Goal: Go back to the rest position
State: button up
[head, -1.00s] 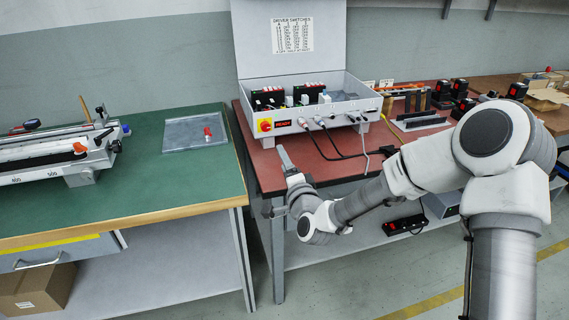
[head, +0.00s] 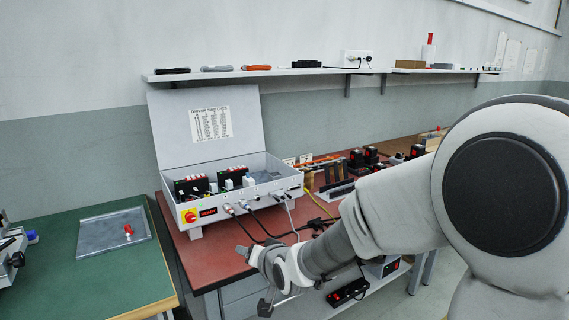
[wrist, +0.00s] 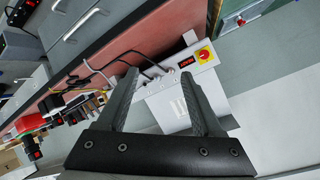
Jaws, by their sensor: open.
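My gripper (head: 252,277) is at the front edge of the red-topped bench (head: 205,262), low and left of the arm in the head view. In the wrist view my gripper (wrist: 158,68) shows two dark fingers spread apart with nothing between them. Beyond them is the grey control box (wrist: 165,103) with its yellow and red switch, seen tilted. In the head view the box (head: 260,196) stands on the bench with its lid up. My gripper is apart from it, in front of it.
Cables (head: 265,235) hang from the box front near my gripper. A wall shelf (head: 300,72) runs above. A power strip (head: 347,292) lies on the lower shelf.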

jog(key=s+d+r+n+g+h, duration=0.15)
jog(key=s+d+r+h, duration=0.35)
jog(key=s+d, duration=0.65)
jog(key=s+d+r+g, duration=0.1)
jog(key=s+d+g, duration=0.1)
jog(key=s+d, duration=0.4)
jog(key=s+d+r+g, duration=0.1)
jog(key=s+d+r, duration=0.15)
jog(key=s, duration=0.65)
notch_tip(320, 180, up, 20)
jog(key=d+p, duration=0.1)
jog(key=p, duration=2)
jog(key=shift+s+r+p, duration=0.2)
jog(key=shift+s+p, duration=0.15)
jog(key=shift+s, duration=0.05)
jog(key=shift+w+g, duration=0.15)
jog(key=shift+g, duration=0.1)
